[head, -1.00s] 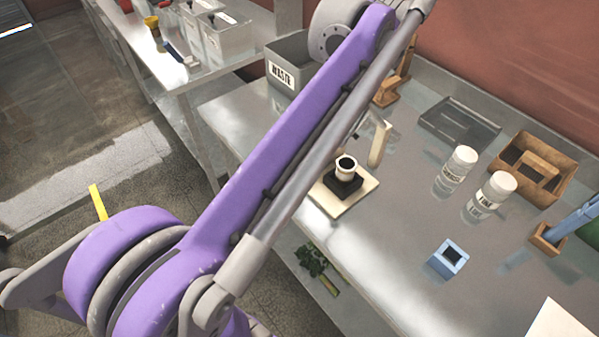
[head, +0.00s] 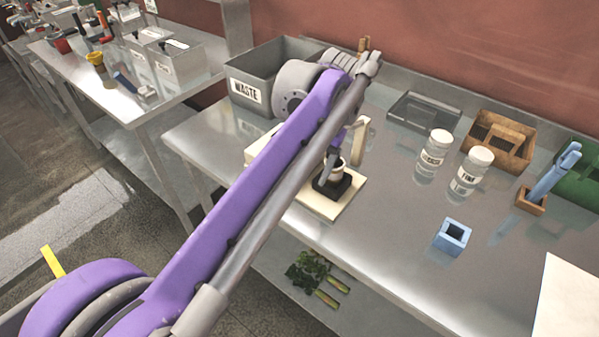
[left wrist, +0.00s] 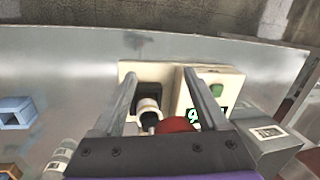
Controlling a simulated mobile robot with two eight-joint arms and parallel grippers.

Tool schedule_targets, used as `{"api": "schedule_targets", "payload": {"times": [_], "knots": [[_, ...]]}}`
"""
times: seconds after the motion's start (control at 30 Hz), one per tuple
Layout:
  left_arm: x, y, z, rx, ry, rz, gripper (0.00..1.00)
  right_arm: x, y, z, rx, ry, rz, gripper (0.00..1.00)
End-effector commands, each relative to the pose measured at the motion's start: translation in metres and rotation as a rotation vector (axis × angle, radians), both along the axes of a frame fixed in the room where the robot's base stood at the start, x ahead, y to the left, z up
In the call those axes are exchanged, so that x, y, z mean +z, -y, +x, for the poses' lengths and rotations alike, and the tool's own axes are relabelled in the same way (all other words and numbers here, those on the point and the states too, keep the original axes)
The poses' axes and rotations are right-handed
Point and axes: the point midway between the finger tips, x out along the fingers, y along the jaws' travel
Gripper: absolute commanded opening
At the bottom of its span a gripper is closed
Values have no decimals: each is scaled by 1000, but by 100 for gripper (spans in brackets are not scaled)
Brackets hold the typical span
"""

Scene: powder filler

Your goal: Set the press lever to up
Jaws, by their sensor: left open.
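The press stands on the bench in the head view, with a cream base (head: 322,207), a black block (head: 331,187) and a pale cup on top. A cream post (head: 361,138) rises behind it. My purple left arm crosses in front and hides part of the press. My left gripper (head: 336,160) shows only in part, close to the cup. In the left wrist view my left gripper (left wrist: 160,74) is open, with its fingers on either side of the white cup (left wrist: 149,107). A red rounded part (left wrist: 177,125), possibly the lever's knob, lies between the fingers, partly hidden by the gripper body.
A cream box with a green button (left wrist: 216,90) and a lit display adjoins the right finger. A grey waste bin (head: 250,92) stands behind my arm. Two white jars (head: 434,152), a blue block (head: 452,237) and a wooden caddy (head: 500,140) stand to the right.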

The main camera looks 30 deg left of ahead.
Motion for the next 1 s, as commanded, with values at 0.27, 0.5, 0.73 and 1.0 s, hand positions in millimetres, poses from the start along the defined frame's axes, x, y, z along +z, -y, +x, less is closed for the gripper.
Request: {"api": "schedule_targets", "payload": {"times": [0.27, 0.5, 0.73, 1.0], "knots": [[-4, 3, 1, 1, 18, -2, 76, -2, 0, 0, 0, -1, 0, 91], [-2, 4, 1, 1, 18, -2, 76, -1, 0, 0, 0, 0, 0, 91], [14, 7, 7, 1, 18, -2, 76, 14, 0, 4, 0, 7, 0, 91], [31, 12, 15, -2, 19, -3, 76, 30, 0, 8, 0, 16, 0, 91]]}}
